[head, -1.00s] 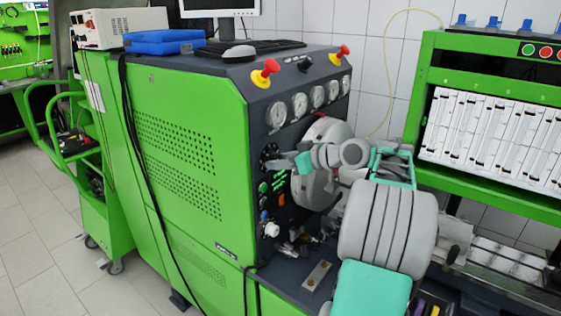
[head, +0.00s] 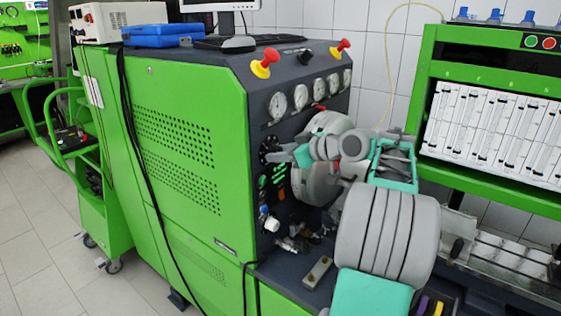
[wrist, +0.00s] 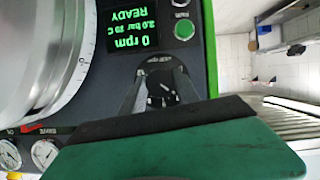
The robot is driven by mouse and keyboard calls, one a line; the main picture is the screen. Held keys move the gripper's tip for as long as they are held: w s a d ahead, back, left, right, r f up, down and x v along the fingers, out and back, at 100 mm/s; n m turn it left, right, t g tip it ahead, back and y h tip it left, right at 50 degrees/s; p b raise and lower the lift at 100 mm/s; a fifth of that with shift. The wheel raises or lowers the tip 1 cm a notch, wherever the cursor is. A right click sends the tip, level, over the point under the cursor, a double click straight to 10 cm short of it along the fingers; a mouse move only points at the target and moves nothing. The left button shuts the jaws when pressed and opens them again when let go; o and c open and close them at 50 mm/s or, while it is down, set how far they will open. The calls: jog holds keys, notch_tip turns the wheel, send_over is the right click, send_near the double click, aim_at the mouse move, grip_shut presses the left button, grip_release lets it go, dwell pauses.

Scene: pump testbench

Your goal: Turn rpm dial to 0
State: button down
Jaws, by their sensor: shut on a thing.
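The rpm dial (wrist: 161,92) is a black round knob with a light pointer mark on the dark control panel. In the wrist view it sits between the two fingers of my gripper (wrist: 160,90), which is shut on it. Above it in that view, a green display (wrist: 140,55) reads upside down "0 rpm", a bar and temperature line, and "READY". In the head view my gripper (head: 274,155) reaches the dial at the panel's left edge; the fingers partly hide the dial there.
Gauges (head: 300,97) and red-yellow stop buttons (head: 265,63) are above. A green button (wrist: 184,31) is near the display. A white knob (head: 271,224) juts out lower down.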

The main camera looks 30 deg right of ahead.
jog(key=shift+s+a+f+n+t+h+b, duration=0.1)
jog(key=shift+n+t+h+b, duration=1.25)
jog(key=shift+b, duration=3.6)
jog(key=shift+w+a+f+n+t+h+b, duration=0.1)
jog(key=shift+n+h+b, duration=0.2)
jog(key=shift+n+b, duration=3.35)
jog(key=shift+s+f+n+t+h+b, duration=0.1)
jog(key=shift+n+t+h+b, duration=0.65)
jog(key=shift+b, duration=5.5)
jog(key=shift+r, duration=0.1)
jog(key=c, duration=0.9)
grip_release()
